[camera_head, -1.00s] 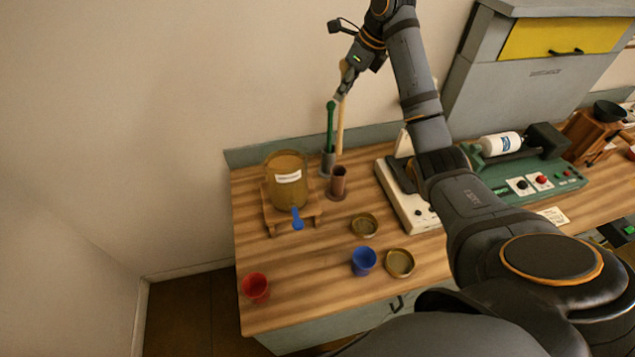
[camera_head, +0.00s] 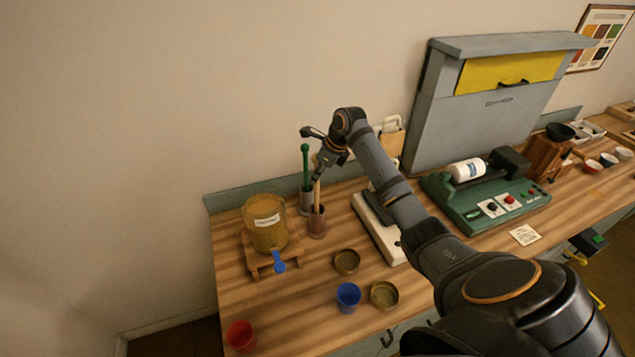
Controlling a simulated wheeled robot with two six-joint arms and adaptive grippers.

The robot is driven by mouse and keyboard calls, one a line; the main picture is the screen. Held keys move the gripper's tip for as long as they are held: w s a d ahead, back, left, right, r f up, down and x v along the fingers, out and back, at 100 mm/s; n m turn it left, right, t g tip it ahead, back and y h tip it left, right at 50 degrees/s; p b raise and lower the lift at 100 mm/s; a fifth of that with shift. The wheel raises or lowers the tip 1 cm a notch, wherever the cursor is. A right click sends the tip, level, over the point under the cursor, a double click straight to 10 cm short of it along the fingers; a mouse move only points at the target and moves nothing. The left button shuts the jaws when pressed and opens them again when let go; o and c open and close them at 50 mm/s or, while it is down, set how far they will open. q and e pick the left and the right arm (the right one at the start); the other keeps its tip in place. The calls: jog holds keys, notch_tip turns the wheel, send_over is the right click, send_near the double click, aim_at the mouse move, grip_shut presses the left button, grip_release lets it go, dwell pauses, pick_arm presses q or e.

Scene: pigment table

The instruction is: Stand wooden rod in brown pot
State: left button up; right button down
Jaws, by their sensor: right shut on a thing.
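The wooden rod (camera_head: 317,194) is upright, its lower end inside the mouth of the brown pot (camera_head: 317,224). The pot stands on the table, just in front of a grey pot (camera_head: 306,203) that holds a green rod (camera_head: 305,165). My right gripper (camera_head: 319,173) is shut on the upper part of the wooden rod, above the pot. The rod's bottom end is hidden by the pot wall, so I cannot tell whether it touches the floor of the pot. My left gripper is not in view.
An amber container on a wooden stand (camera_head: 265,225) with a blue tap is left of the pots. A white device (camera_head: 379,232) is close on the right. Open dishes (camera_head: 346,261), a blue cup (camera_head: 348,297) and a red cup (camera_head: 240,335) stand in front.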

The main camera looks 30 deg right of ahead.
notch_tip(320, 180, down, 4)
jog(key=shift+s+r+p, duration=0.1)
jog(key=shift+r+p, duration=0.1)
jog(key=shift+p, duration=0.25)
jog(key=shift+f, duration=0.15)
jog(key=c, duration=1.3)
grip_release()
jog(key=b+v, duration=0.4)
jog(key=v, duration=0.8)
jog(key=shift+r, duration=0.25)
